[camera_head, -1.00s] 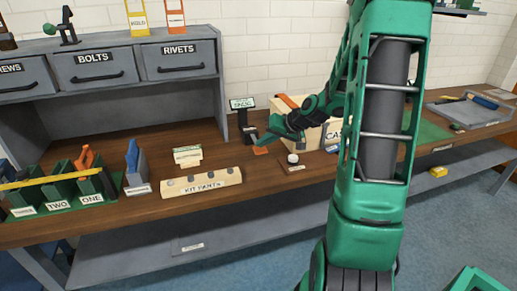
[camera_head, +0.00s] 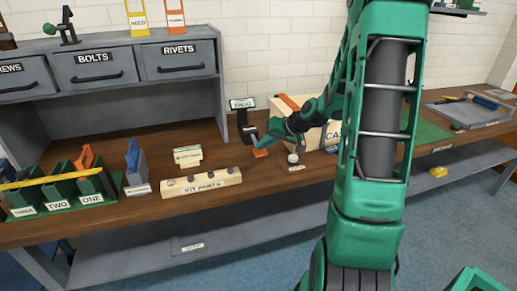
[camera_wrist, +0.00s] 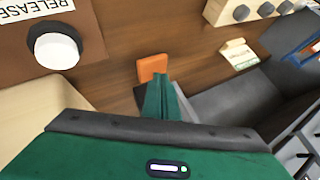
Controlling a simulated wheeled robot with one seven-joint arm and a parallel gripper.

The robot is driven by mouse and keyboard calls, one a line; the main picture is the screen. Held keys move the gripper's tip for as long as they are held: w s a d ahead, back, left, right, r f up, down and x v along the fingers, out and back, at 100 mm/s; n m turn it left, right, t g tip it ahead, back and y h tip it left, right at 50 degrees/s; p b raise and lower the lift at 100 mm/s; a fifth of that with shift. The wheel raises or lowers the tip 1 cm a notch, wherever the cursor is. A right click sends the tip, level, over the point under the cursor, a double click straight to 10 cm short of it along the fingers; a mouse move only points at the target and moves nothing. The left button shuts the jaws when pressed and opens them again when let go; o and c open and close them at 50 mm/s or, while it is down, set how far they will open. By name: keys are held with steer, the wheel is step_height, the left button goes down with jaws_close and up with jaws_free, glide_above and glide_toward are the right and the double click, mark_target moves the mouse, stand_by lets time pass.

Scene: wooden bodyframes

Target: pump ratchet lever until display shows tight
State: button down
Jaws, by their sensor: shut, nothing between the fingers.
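The ratchet lever's orange paddle (camera_head: 261,153) shows just below my fingertips in the head view, and it also shows in the wrist view (camera_wrist: 152,67). My gripper (camera_head: 256,139) is shut and empty; its green fingertips (camera_wrist: 159,82) are close to the paddle. I cannot tell whether they touch. The small dark display (camera_head: 242,103) stands behind on a post; its small text seems to read SNUG. The case (camera_head: 312,139) with an orange strap is partly hidden by my arm. Most of the ratchet is hidden behind my gripper.
A white round button (camera_wrist: 57,48) beside a RELEASE label is near my gripper. The KIT PARTS block (camera_head: 201,190) and a small card (camera_head: 187,156) stand to the left. Green bins (camera_head: 58,190) are farther left. Bench wood between the block and the button is clear.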

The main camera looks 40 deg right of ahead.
steer(key=shift+f, duration=0.75)
stand_by(0.8)
steer(key=shift+r, duration=0.1)
stand_by(0.4)
steer(key=shift+r, duration=2.15)
step_height(320, 180, up, 5)
steer(key=shift+r, duration=0.1)
stand_by(0.4)
